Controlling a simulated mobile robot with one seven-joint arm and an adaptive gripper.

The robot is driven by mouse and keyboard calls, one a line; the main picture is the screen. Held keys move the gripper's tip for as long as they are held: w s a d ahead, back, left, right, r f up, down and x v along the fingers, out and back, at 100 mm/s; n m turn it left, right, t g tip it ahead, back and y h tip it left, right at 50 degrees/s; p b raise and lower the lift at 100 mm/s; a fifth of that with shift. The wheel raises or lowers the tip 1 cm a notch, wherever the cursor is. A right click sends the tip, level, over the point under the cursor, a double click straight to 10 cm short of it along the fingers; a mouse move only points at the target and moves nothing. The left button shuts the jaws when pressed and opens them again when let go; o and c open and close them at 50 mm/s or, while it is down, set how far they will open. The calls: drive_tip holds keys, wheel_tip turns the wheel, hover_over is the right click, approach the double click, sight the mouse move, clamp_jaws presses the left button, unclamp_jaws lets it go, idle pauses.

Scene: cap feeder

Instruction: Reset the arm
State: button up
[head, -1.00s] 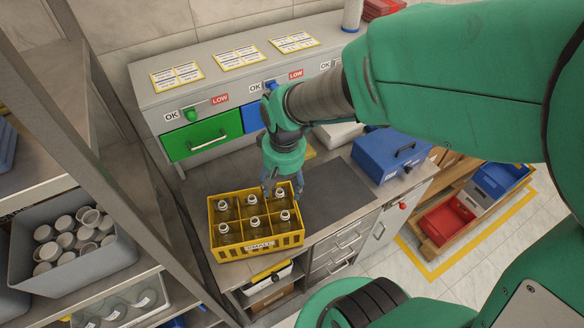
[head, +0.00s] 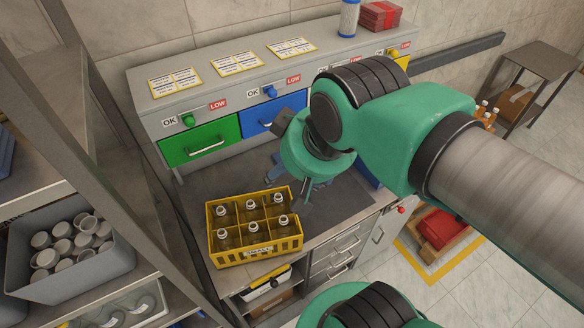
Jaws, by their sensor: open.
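My green arm reaches in from the right and bends down over the bench. My gripper (head: 304,196) hangs beneath the green wrist, just right of the yellow crate's back right corner. Its fingers are small and partly hidden by the wrist; they look apart, with nothing seen between them. The yellow crate (head: 257,255) stands on the bench with several clear bottles upright in its compartments.
Behind the bench is a grey feeder cabinet (head: 150,95) with a green drawer (head: 198,146) and a blue drawer (head: 255,122). A shelf at left holds a grey bin (head: 60,285) of white cups. My arm hides much of the bench's right side.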

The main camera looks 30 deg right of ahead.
wheel_tip(320, 180, down, 10)
drive_tip(key=b, duration=1)
idle(1.3)
